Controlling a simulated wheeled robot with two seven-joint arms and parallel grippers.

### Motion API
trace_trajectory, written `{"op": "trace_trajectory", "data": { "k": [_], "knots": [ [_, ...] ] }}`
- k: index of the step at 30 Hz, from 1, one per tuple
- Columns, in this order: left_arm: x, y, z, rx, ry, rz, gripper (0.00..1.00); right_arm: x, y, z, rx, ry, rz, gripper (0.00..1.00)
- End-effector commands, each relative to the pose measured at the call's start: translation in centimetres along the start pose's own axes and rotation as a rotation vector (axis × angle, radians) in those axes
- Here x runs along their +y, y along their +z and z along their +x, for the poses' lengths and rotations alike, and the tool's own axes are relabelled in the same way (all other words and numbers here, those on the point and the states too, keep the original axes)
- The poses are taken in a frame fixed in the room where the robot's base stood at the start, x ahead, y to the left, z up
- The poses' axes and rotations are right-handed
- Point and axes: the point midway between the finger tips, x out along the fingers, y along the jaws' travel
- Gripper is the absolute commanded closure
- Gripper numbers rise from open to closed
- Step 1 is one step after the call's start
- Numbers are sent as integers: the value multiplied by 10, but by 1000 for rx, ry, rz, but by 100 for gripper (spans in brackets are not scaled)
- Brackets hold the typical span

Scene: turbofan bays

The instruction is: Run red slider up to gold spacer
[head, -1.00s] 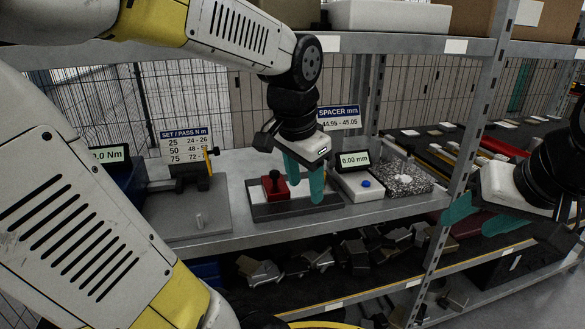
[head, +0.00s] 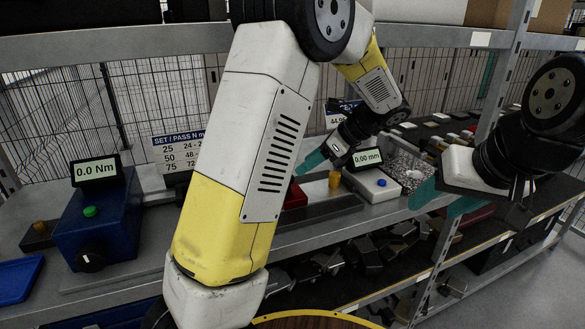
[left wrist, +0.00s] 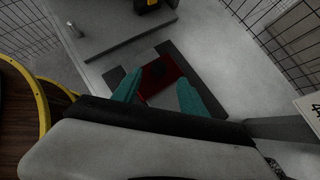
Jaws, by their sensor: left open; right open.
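The red slider (head: 296,196) sits on the grey gauge base (head: 345,204), mostly hidden behind my left arm in the head view. It also shows as a dark red block (left wrist: 160,75) in the left wrist view. The gold spacer (head: 335,179) stands upright on the base to the right of the slider, with a gap visible between them. My left gripper (head: 314,161) is open. In the left wrist view its teal fingers (left wrist: 158,94) lie on either side of the slider's near part; contact cannot be told. My right gripper (head: 445,200) is open and empty, at the shelf's front edge.
The grey plate (head: 140,258) in front is largely clear.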

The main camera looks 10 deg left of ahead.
Motion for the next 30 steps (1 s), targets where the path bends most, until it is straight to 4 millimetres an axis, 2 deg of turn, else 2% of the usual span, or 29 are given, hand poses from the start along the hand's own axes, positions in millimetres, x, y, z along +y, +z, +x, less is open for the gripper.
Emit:
{"op": "trace_trajectory", "data": {
  "k": [6,12,23,26,30],
  "knots": [
    [2,0,37,0,6,-2,50,0,0,0,0,0,0,46],
    [1,1,62,1,4,-3,50,0,0,0,0,0,0,46],
    [1,0,69,2,2,-4,50,0,0,0,0,0,0,46],
    [1,0,69,2,2,-4,65,0,0,0,0,0,0,46],
    [1,0,69,3,2,-4,93,0,0,0,0,0,0,46]
  ]
}}
